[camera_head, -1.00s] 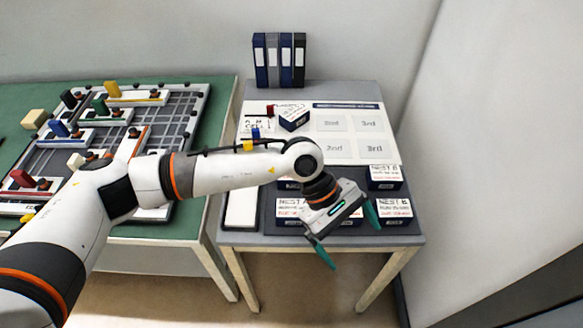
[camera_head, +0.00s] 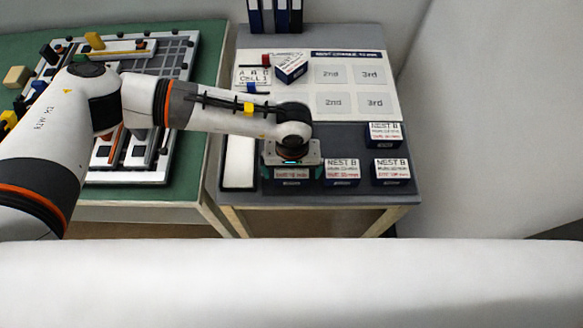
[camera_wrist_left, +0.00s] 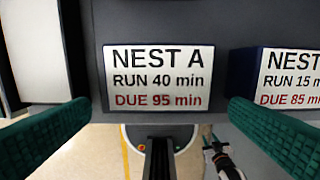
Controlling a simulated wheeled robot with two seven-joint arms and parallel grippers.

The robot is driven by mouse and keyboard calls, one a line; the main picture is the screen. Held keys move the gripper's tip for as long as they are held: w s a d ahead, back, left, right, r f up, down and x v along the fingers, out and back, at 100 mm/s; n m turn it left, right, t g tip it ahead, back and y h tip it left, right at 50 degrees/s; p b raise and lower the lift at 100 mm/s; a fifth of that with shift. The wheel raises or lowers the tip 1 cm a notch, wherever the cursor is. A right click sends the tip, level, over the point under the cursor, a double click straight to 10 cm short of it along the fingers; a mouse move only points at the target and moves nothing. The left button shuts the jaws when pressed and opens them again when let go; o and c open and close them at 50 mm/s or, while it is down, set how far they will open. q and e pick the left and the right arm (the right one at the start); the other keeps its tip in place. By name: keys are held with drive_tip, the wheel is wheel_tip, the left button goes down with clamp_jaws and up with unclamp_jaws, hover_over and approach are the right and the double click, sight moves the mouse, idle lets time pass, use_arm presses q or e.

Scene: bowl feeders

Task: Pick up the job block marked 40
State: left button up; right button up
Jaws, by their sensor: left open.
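The job block marked NEST A, RUN 40 min, DUE 95 min (camera_wrist_left: 157,78) lies label up in the left wrist view. In the head view it (camera_head: 292,174) is at the front left of the grey table's dark mat, partly hidden by my gripper. My left gripper (camera_head: 291,162) is over it, pointing down. In the left wrist view its green fingers (camera_wrist_left: 160,108) are open, one to each side of the block, and it is empty. I cannot tell how far above the block they are.
A block marked RUN 15 min (camera_wrist_left: 292,80) stands close to the right, near the right finger. More NEST B blocks (camera_head: 390,170) stand farther right. A white strip (camera_head: 240,162) lies to the left. A printed board (camera_head: 345,90) and binders (camera_head: 272,15) are behind.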

sight(292, 174)
use_arm(q)
drive_tip(key=f, duration=0.1)
drive_tip(key=f+p, duration=0.1)
drive_tip(key=f, duration=0.1)
drive_tip(key=shift+w+a+f, duration=0.1)
drive_tip(key=shift+w+f, duration=0.15)
drive_tip(key=shift+w, duration=0.05)
drive_tip(key=shift+f, duration=0.4)
drive_tip(key=c, duration=1)
drive_tip(key=shift+r, duration=0.1)
